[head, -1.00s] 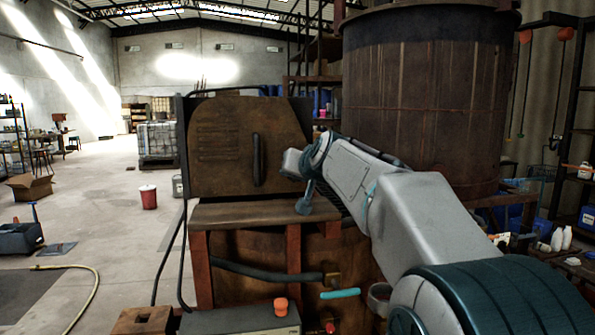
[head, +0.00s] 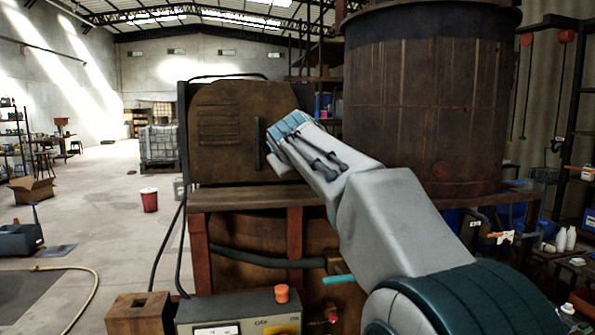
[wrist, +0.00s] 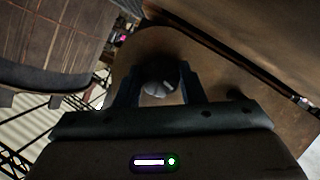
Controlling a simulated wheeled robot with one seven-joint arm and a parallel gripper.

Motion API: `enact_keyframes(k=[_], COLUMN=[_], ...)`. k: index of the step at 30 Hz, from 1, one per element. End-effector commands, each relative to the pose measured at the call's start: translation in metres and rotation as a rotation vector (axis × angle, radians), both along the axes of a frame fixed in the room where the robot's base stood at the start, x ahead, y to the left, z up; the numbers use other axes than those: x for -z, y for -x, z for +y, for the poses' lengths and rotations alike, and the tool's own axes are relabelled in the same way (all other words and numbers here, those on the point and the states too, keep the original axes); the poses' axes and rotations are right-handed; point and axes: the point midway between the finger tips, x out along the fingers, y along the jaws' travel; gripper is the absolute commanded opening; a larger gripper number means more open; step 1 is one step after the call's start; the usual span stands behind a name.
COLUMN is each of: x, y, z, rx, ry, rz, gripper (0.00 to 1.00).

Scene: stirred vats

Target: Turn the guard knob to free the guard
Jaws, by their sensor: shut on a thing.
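The guard is a brown plate with rounded top corners and slots (head: 222,135). It stands upright on a bench, with a dark upright handle (head: 257,146) near its right side. In the wrist view the guard's tan face (wrist: 215,75) fills the middle. The round grey guard knob (wrist: 158,81) sits between the fingers of my gripper (wrist: 157,90), which is shut on it. In the head view my forearm and wrist reach to the guard's right edge and hide the knob and the fingertips.
A large rusty vat (head: 425,110) stands just right of the guard, close behind my arm. Below are a wooden bench edge (head: 240,197), a control box with an orange button (head: 281,293) and a teal lever (head: 338,279). Open floor lies to the left.

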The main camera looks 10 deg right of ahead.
Motion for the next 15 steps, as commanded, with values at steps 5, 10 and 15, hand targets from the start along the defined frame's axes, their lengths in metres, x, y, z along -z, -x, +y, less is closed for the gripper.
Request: enact_keyframes(k=[5,10,15], x=[0.0038,0.0026,0.002], y=[-0.0001,0.0,-0.0001], z=[0.0005,0.0007,0.0007], rx=[0.0,0.0,0.0], ry=[0.11,0.178,0.215], rz=[0.0,0.002,0.003], gripper=[0.13,0.13,0.13])
